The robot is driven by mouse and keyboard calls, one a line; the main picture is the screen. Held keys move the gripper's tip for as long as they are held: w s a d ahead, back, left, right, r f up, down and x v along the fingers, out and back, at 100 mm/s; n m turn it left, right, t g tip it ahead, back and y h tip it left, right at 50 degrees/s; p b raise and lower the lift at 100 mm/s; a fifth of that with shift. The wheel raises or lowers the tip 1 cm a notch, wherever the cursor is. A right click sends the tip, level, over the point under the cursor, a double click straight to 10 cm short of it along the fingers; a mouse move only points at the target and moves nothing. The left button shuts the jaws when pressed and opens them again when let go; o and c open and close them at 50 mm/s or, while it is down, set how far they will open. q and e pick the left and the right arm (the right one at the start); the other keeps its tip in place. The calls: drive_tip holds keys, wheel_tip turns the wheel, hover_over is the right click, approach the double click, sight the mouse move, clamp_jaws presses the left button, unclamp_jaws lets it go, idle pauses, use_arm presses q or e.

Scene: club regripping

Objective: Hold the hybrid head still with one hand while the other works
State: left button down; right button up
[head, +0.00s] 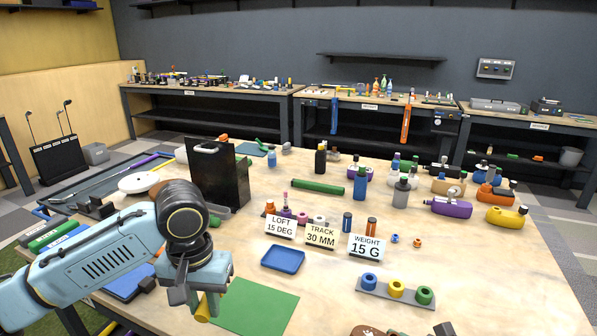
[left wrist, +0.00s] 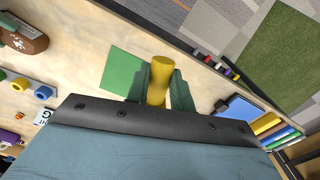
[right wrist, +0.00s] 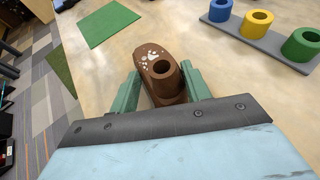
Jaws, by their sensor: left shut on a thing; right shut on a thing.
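The brown club head (right wrist: 152,58) has white paw prints and an open round socket on top. My right gripper (right wrist: 160,90) is shut on its sides, with one green finger on each. The club head also shows at the bottom edge of the head view (head: 372,331) and at the upper left of the left wrist view (left wrist: 22,36). My left gripper (head: 194,300) is shut on a yellow cylinder (left wrist: 158,72), which shows beneath it in the head view (head: 204,308). The cylinder is by the left edge of the green mat, apart from the club head. Its lower end is hidden.
A rack (head: 373,288) with blue, yellow and green rings stands right of the green mat (head: 255,309). A blue tray (head: 283,259) and label cards (head: 321,236) are behind the mat. Club heads and bottles crowd the far right. Bare wood lies between mat and rack.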

use_arm(q)
drive_tip(key=d+f+n+g+h, duration=0.1)
drive_tip(key=d+n+g+h, duration=0.25)
drive_tip(key=d, duration=0.55)
drive_tip(key=d+f+n+g+h, duration=0.2)
drive_tip(key=d+n, duration=0.3)
drive_tip(key=d, duration=0.5)
drive_tip(key=w+d+r+n+t+h, duration=0.2)
drive_tip(key=d+n+t+h, duration=0.3)
drive_tip(key=n+t, duration=0.2)
drive_tip(key=w+d+r+n+t+h, duration=0.2)
drive_tip(key=w+d+n+t+h, duration=0.1)
drive_tip(key=n+t+h, duration=0.3)
drive_tip(key=shift+w+d+n+t, duration=0.15)
drive_tip(key=shift+d+n+t, duration=0.85)
drive_tip(key=shift+n, duration=0.25)
drive_tip(key=shift+a+r, duration=0.1)
drive_tip(key=shift+a, duration=0.05)
drive_tip(key=shift+f, duration=4.15)
drive_tip(key=shift+f, duration=0.45)
